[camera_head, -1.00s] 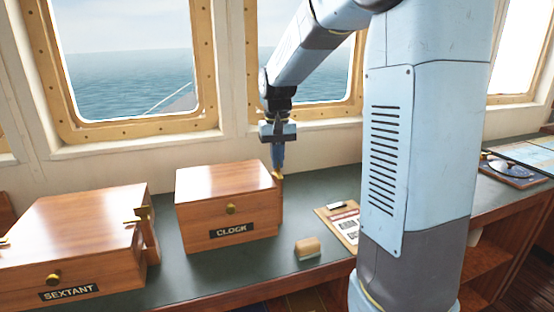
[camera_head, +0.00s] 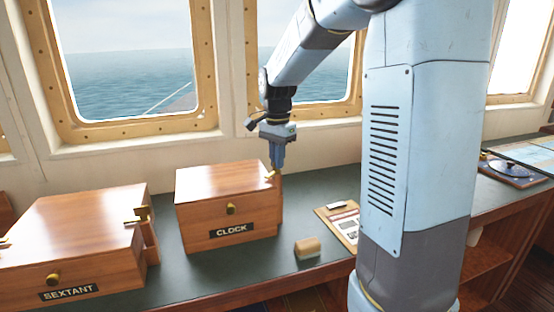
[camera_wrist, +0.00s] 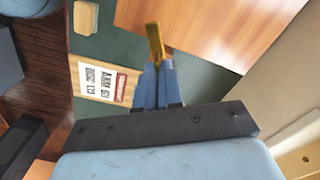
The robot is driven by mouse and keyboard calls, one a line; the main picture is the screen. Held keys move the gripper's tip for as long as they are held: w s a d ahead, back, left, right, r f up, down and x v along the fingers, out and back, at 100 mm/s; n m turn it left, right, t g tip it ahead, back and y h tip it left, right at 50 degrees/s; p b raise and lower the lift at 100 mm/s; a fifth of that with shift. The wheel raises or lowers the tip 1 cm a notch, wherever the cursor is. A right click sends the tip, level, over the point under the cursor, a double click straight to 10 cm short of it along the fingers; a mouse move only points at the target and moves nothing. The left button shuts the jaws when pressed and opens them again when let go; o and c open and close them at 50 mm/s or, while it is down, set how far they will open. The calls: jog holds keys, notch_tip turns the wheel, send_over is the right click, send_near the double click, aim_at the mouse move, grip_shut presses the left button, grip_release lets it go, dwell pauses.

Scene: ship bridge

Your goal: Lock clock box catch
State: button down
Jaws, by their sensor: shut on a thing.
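The clock box (camera_head: 226,205) is a wooden box with a brass knob and a CLOCK plate, standing on the green counter with its lid down. Its brass catch (camera_head: 272,175) is at the upper right side of the box. My gripper (camera_head: 276,168) points down at that side. In the wrist view my gripper (camera_wrist: 157,85) has its blue fingers close together on the brass catch (camera_wrist: 155,42), which sticks out beyond the fingertips beside the wooden box (camera_wrist: 215,28). The far side of the catch is hidden.
The sextant box (camera_head: 75,240) stands to the left. A wood-and-tan block (camera_head: 307,248) and a clipboard (camera_head: 342,220) lie right of the clock box. The window wall (camera_head: 150,155) is close behind. The counter (camera_head: 190,270) is clear in front.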

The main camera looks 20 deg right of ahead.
jog(key=m, duration=0.6)
jog(key=shift+a, duration=0.1)
dwell(0.5)
jog(key=c, duration=1.3)
grip_release()
notch_tip(320, 180, up, 14)
jog(key=shift+f, duration=0.15)
